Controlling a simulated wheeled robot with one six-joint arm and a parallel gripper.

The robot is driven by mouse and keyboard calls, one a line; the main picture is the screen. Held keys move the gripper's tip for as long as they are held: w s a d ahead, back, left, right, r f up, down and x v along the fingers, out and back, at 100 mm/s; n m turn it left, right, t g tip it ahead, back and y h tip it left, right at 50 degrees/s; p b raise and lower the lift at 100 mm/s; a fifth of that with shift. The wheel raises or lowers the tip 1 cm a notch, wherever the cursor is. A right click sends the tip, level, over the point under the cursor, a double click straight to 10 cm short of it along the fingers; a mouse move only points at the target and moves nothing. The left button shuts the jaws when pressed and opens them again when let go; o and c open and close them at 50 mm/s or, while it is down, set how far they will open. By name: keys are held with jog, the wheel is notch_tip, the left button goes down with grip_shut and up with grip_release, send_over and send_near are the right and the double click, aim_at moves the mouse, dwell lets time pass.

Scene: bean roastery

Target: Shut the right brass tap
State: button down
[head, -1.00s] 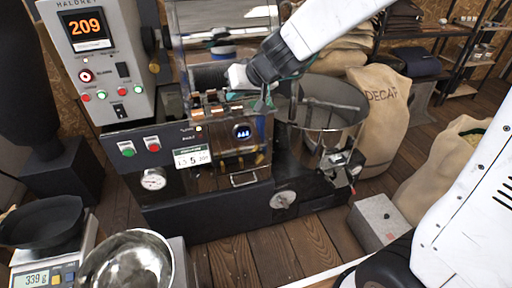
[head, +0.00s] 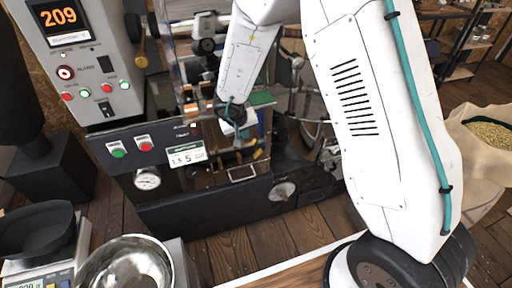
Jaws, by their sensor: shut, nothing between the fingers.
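Small brass taps sit in a row low on the front of the dark roasting machine. The right brass tap (head: 257,154) shows as a small yellow handle above a metal bracket. Another brass tap (head: 239,158) is just left of it. My gripper (head: 243,138) points down in front of the machine, just above and slightly left of the right tap in the picture. It is shut and empty. The fingertips are small and dark, so I cannot tell whether they touch a tap. The wrist hides part of the panel above the taps.
The roaster's black base (head: 215,205) has a round dial (head: 147,179) and green and red buttons. A control box (head: 80,55) reads 209. A steel bowl (head: 125,265) and a scale with a black pan (head: 40,228) stand at lower left.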

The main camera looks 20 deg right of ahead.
jog(key=shift+f, duration=0.1)
send_near(259, 151)
notch_tip(259, 151, down, 3)
jog(key=w+a, duration=0.1)
jog(key=w, duration=0.1)
jog(key=shift+d+f, duration=1.25)
